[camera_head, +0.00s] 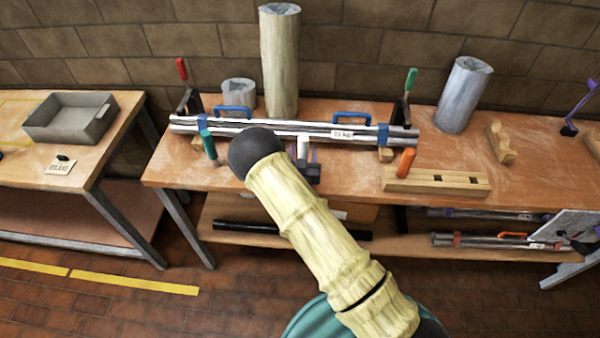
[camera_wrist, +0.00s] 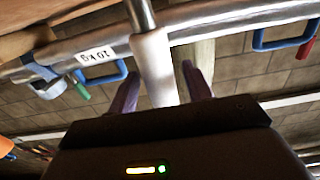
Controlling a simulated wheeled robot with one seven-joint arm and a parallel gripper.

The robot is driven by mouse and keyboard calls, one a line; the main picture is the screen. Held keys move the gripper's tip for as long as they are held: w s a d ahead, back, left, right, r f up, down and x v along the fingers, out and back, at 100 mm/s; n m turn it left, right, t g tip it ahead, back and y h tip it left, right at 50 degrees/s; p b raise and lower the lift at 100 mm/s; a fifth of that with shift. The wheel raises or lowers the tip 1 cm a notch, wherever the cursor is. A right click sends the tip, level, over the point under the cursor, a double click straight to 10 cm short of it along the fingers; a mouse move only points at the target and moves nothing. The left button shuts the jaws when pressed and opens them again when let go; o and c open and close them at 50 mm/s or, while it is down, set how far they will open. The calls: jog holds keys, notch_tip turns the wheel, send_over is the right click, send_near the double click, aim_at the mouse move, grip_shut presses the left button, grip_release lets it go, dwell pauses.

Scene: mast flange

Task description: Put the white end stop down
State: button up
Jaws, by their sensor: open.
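The white end stop (camera_wrist: 153,66) is a smooth white cylinder. In the wrist view it lies between the two purple fingers of my gripper (camera_wrist: 161,70), with a visible gap to the right finger; contact on the left is unclear. Its upper end meets a short shiny metal rod (camera_wrist: 141,14) near the long steel tubes (camera_wrist: 210,27). In the head view the end stop (camera_head: 303,147) is a small white piece in front of the tubes (camera_head: 270,128), between the fingers of my gripper (camera_head: 304,154). My gripper is open. My arm hides part of the bench there.
The tubes carry blue handles (camera_head: 352,118) and a weight label (camera_head: 342,134). Clamps with red (camera_head: 181,69) and green (camera_head: 411,80) handles stand behind. A wooden block with holes (camera_head: 437,182) is at right. A grey tray (camera_head: 70,117) sits on the left table.

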jog(key=s+b, duration=0.2)
jog(key=s, duration=0.7)
jog(key=shift+s+a, duration=0.15)
jog(key=shift+s, duration=0.2)
jog(key=d+r+m+g, duration=0.2)
jog(key=d+r+g, duration=0.2)
jog(key=d+g, duration=0.4)
jog(key=s+d+r+n+g, duration=0.1)
jog(key=s+d+r+g, duration=0.2)
jog(key=s, duration=0.6)
jog(key=s+d+r+n+g, duration=0.1)
jog(key=s+d+r+g, duration=0.3)
jog(key=s, duration=0.5)
jog(key=d+r, duration=0.2)
jog(key=d, duration=0.1)
jog(key=shift+s+r+y, duration=0.2)
jog(key=shift+r+y, duration=0.1)
jog(key=shift+r, duration=0.1)
